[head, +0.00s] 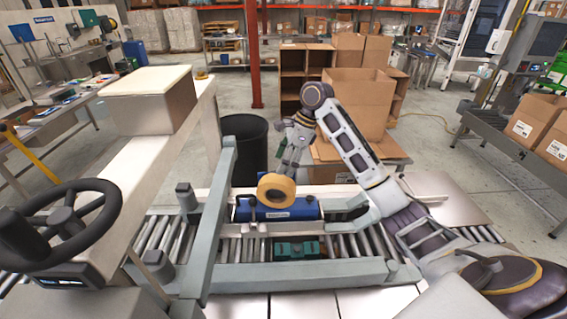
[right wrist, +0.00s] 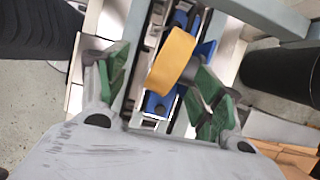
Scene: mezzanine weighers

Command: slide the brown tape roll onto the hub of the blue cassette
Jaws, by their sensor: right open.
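The brown tape roll (head: 276,190) stands on edge at the blue cassette (head: 298,211), with its hole towards the head camera. The cassette sits on the roller conveyor. My right gripper (head: 290,170) is open, pointing down just behind and above the roll. My left gripper is not in view.
A grey frame bar (head: 217,210) rises left of the cassette, and a lower rail (head: 290,274) runs in front. A green item (head: 300,250) lies near that rail. A black bin (head: 245,145) and cardboard boxes (head: 357,100) stand behind. A black handwheel (head: 75,215) is at left.

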